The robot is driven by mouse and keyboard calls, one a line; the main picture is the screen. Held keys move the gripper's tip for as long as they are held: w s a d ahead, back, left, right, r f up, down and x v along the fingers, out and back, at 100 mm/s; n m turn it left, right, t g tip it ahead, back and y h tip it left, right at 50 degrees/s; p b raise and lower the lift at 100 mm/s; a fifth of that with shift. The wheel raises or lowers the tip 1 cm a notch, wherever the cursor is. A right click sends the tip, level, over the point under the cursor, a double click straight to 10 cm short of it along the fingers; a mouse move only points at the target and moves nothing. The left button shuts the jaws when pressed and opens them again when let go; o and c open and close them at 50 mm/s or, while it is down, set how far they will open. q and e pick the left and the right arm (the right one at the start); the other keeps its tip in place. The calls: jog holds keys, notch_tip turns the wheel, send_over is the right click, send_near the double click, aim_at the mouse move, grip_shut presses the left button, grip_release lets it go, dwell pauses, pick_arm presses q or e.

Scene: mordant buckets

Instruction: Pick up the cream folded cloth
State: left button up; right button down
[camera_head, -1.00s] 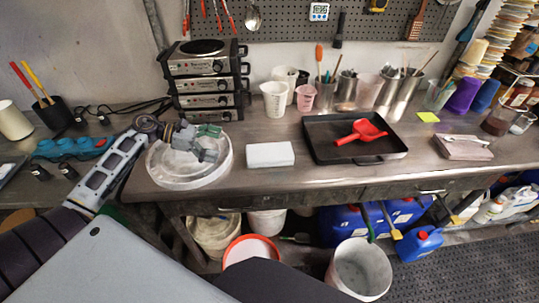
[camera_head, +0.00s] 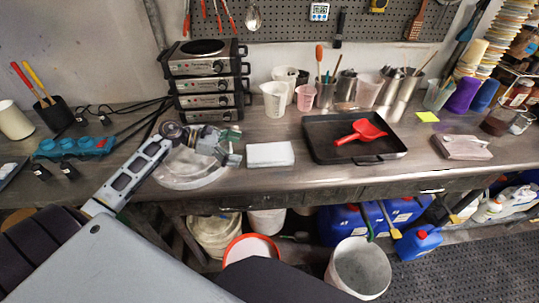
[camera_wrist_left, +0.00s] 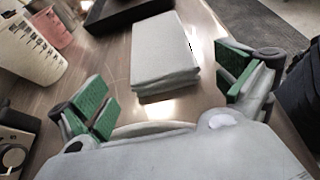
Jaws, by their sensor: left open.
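The cream folded cloth (camera_head: 270,154) lies flat on the metal bench, left of the black tray. It also shows in the left wrist view (camera_wrist_left: 165,48) as a pale folded stack ahead of the gripper. My left gripper (camera_head: 232,151) is open and empty, just left of the cloth and close to its near end. In the left wrist view, its green-padded fingers (camera_wrist_left: 168,88) are spread wide, one towards each side of the cloth. They do not appear to touch it. My right gripper is not in view.
A black tray (camera_head: 320,128) with a red scoop (camera_head: 362,132) stands right of the cloth. Beakers (camera_head: 273,98) and stacked hot plates (camera_head: 208,80) stand behind. The bench's front edge is close.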

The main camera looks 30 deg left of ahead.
aim_at(252, 152)
pick_arm(q)
jog(key=shift+p+x, duration=0.55)
jog(key=shift+x, duration=1.9)
jog(key=shift+f, duration=0.2)
jog(key=shift+c, duration=0.4)
